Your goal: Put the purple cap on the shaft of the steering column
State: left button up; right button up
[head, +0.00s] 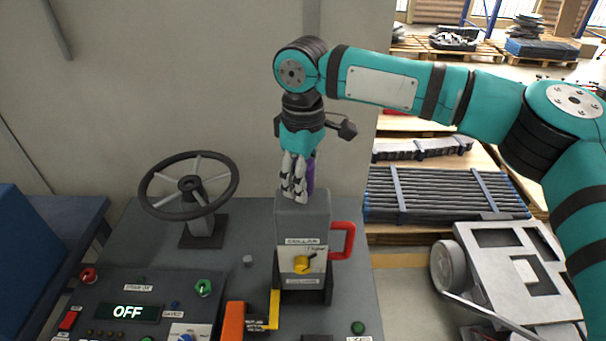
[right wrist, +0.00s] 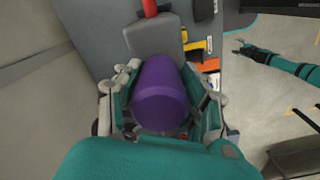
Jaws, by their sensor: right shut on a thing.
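My right gripper (head: 296,185) points down and is shut on the purple cap (right wrist: 164,95). The cap fills the space between the fingers in the right wrist view; in the head view only a purple strip (head: 310,176) shows behind them. The gripper is at the top of the grey block (head: 302,215) labelled COLLAR; I cannot tell whether the cap touches it. The steering column (head: 203,222) stands to the left with a dark steering wheel (head: 232,190) on it. A teal arm, likely my left, shows small in the right wrist view, its gripper (right wrist: 243,47) too small to judge.
The block has a red handle (head: 348,240) on its right and a yellow knob (head: 301,264) on its front. An orange lever (head: 233,322) and a panel reading OFF (head: 128,312) are in front. Pallets with dark bars (head: 440,195) stand to the right. A wall is behind.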

jog(key=shift+f, duration=1)
jog(key=o, duration=1.1)
notch_tip(320, 180, up, 12)
